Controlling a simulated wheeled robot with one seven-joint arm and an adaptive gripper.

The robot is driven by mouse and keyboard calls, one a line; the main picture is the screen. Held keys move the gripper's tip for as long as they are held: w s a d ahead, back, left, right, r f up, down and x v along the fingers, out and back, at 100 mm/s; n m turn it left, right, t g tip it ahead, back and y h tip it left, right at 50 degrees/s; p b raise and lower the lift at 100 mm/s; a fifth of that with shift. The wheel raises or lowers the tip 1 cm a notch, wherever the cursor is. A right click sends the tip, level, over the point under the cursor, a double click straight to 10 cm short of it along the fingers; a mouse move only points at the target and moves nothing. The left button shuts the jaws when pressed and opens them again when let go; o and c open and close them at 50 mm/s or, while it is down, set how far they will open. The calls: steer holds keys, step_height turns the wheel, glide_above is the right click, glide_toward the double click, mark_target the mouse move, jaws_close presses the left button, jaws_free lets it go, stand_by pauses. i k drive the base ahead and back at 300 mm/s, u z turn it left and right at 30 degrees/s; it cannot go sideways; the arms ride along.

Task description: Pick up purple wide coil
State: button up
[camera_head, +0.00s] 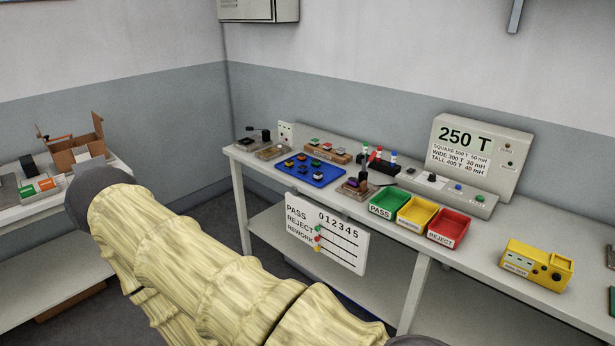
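A small purple piece (350,183), which looks like the purple wide coil, sits on a brown wooden block (344,191) on the workbench. The block is between the blue tray and the green bin. The piece is small in this view, and its exact shape cannot be told. A dark part stands close behind it. My arm, in a pale yellow sleeve, crosses the lower left in front of the bench. My gripper is not in view.
A blue tray (333,176) with several small parts lies left of the block. Green PASS (379,211), yellow (416,223) and red REJECT (461,238) bins stand to the right. A PASS/REJECT/REWORK board (345,252) hangs at the bench front. Clear bench top (485,258) lies before the yellow device (540,266).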

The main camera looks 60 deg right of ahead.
mark_target(354, 182)
steer(key=z, duration=0.1)
steer(key=i, duration=0.9)
steer(key=z, duration=0.8)
steer(key=i, duration=1.2)
steer(key=z, duration=1)
